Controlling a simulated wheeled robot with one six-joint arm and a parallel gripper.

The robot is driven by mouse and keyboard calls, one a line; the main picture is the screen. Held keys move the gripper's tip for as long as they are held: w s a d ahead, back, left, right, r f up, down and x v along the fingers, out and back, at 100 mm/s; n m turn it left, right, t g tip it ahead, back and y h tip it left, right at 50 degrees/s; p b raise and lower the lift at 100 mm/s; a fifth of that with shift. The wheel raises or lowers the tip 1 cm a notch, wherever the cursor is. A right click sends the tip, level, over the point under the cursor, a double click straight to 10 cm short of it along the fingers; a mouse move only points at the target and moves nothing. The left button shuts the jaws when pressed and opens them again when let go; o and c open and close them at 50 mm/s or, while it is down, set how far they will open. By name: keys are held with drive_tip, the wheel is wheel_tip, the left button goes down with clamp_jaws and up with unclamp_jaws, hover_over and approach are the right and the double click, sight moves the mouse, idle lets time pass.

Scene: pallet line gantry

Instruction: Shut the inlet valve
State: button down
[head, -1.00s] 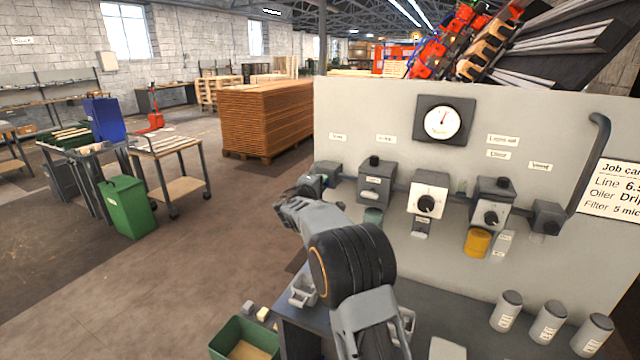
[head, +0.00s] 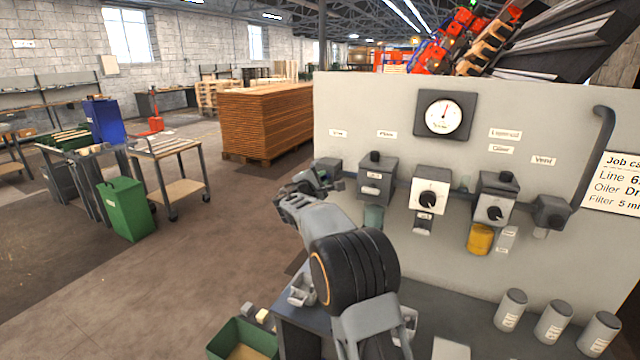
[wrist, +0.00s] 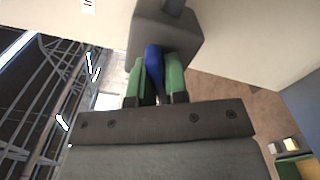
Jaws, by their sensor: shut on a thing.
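The inlet valve is the dark grey block (head: 329,168) at the left end of the pipe row on the pale panel. In the wrist view its body (wrist: 168,35) is close ahead, with a blue lever handle (wrist: 154,60) coming from it. My gripper (wrist: 158,80) is shut on the blue handle, with a green finger pad on each side. In the head view my gripper (head: 318,180) is at the valve, and my wrist and arm cover part of it. The handle is mostly hidden there, and its exact angle to the pipe is hard to tell.
To the right along the pipe are a filter unit (head: 376,180), a regulator with a black knob (head: 429,192), an oiler (head: 494,200) and a vent block (head: 551,212). A gauge (head: 443,116) is above. Grey canisters (head: 553,321) stand on the bench. Open floor is at left.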

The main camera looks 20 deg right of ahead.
drive_tip(key=n, duration=0.6)
drive_tip(key=n+p, duration=0.2)
drive_tip(key=n, duration=0.2)
drive_tip(key=shift+n+p, duration=0.3)
drive_tip(key=shift+n, duration=0.8)
drive_tip(key=shift+f, duration=0.1)
drive_tip(key=c, duration=1.1)
unclamp_jaws()
drive_tip(key=b+v, duration=0.4)
drive_tip(key=v, duration=1)
